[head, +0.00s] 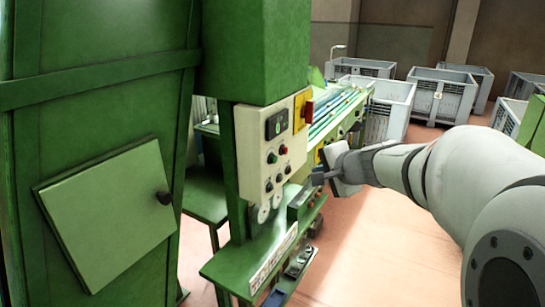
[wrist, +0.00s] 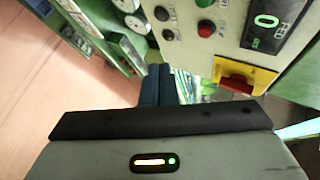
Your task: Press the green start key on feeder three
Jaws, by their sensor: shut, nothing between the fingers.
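The cream control panel (head: 257,150) hangs on a green machine column. It carries a dark display (head: 277,123), a red button (head: 284,150) and a green key (head: 272,157) beside it, with several dark buttons lower down. No feeder number is readable.
A red and yellow switch (head: 303,110) is on the panel's right side. The green cabinet (head: 100,120) fills the left. Grey crates (head: 440,97) stand at the back; pinkish floor (head: 380,245) is open at right.

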